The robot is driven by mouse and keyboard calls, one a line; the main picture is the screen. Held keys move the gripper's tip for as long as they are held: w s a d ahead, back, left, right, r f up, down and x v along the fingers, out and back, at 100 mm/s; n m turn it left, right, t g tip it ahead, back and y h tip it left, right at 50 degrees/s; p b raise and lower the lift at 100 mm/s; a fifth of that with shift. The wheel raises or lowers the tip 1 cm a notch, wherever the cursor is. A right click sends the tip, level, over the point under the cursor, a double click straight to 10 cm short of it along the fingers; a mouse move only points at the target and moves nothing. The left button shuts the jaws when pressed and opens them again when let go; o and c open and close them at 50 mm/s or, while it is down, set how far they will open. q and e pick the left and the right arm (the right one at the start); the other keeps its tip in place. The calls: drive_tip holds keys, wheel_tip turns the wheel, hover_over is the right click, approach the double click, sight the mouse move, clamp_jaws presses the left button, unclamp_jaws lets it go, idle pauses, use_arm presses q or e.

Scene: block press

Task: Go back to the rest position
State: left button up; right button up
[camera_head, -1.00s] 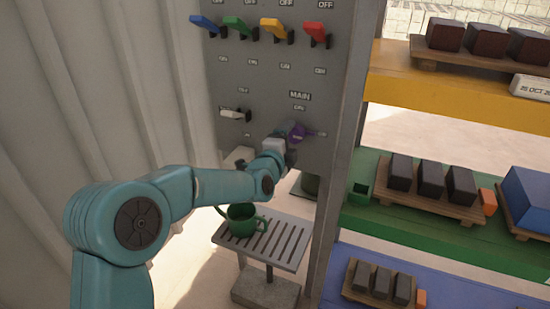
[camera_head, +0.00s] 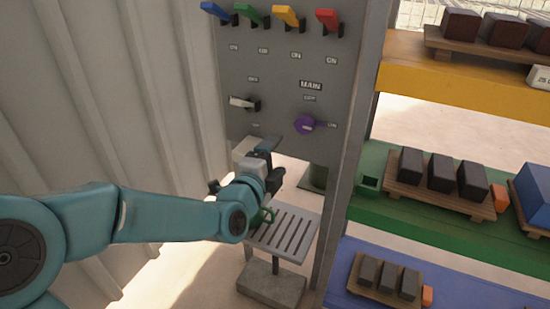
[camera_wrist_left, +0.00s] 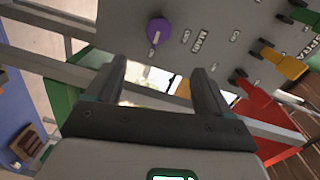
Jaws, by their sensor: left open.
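My left gripper (camera_head: 268,160) is in front of the lower edge of a grey switch panel (camera_head: 285,75), apart from the purple knob (camera_head: 305,124). It is open and empty; in the left wrist view its two fingers (camera_wrist_left: 160,85) stand wide apart. The purple knob also shows in that view (camera_wrist_left: 159,31), beyond the fingers. The panel bears blue (camera_head: 218,11), green (camera_head: 250,15), yellow (camera_head: 287,16) and red (camera_head: 327,19) levers and a white lever (camera_head: 243,102). My right gripper is not in view.
Shelves to the right, yellow (camera_head: 455,85), green (camera_head: 400,215) and blue (camera_head: 350,258), carry trays of dark blocks. A corrugated wall (camera_head: 90,100) is at left.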

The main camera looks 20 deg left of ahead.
use_arm(q)
drive_tip(key=s+d+f+n+g+p, duration=0.1)
drive_tip(key=s+f+g+p, duration=0.2)
drive_tip(key=f, duration=0.5)
drive_tip(key=s+d+f+n+g+h+p, duration=0.1)
drive_tip(key=s+d+f+g+p, duration=0.2)
drive_tip(key=f, duration=0.4)
drive_tip(key=s+f+n+g+p, duration=0.1)
drive_tip(key=s+f+g+p, duration=0.25)
drive_tip(key=f, duration=0.45)
drive_tip(key=s+d+f+n+g+h+p, duration=0.1)
drive_tip(key=s+d+f+n+g, duration=0.2)
drive_tip(key=s+n, duration=0.5)
drive_tip(key=s+d+f+n+g+h+p, duration=0.1)
drive_tip(key=s+d+f+n+g, duration=0.2)
drive_tip(key=s+n, duration=0.5)
wheel_tip(320, 180, down, 2)
drive_tip(key=s+g, duration=0.1)
drive_tip(key=s, duration=0.1)
drive_tip(key=shift+s, duration=0.3)
